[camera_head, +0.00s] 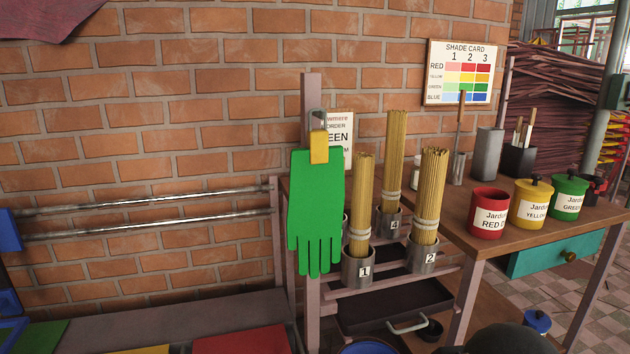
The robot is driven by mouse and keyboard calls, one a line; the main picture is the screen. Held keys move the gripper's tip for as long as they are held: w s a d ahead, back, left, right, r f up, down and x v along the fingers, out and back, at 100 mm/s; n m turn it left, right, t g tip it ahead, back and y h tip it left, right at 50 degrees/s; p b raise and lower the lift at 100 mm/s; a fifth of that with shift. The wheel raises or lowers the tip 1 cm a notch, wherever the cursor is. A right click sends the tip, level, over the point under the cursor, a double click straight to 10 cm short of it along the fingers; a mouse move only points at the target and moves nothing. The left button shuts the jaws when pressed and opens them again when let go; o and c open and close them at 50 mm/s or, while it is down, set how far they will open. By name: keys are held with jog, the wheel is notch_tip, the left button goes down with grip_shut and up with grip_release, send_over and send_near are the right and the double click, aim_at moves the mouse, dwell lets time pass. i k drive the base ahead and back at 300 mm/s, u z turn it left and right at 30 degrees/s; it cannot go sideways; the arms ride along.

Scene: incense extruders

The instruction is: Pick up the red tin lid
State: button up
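The red tin (488,214) with a "Jardu RED" label stands on the wooden table, left of the yellow tin (533,205) and the green tin (568,198). The yellow and green tins have lids with dark knobs. The red tin shows a dark red round top without a knob; I cannot tell any lid on it. I make out no separate red lid in this view. My gripper is not in view.
The wooden table (455,225) has a teal drawer (545,255). Bundled incense sticks (428,195) stand in numbered metal cups left of the tins. A green glove (316,210) hangs on a post. A blue lidded thing (537,322) is lower down. A dark rounded shape fills the bottom edge.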

aim_at(490, 207)
jog(key=z, duration=0.3)
jog(key=k, duration=0.5)
jog(key=z, duration=1.3)
jog(key=i, duration=0.65)
jog(key=u, duration=0.65)
jog(key=i, duration=0.5)
jog(key=u, duration=2.45)
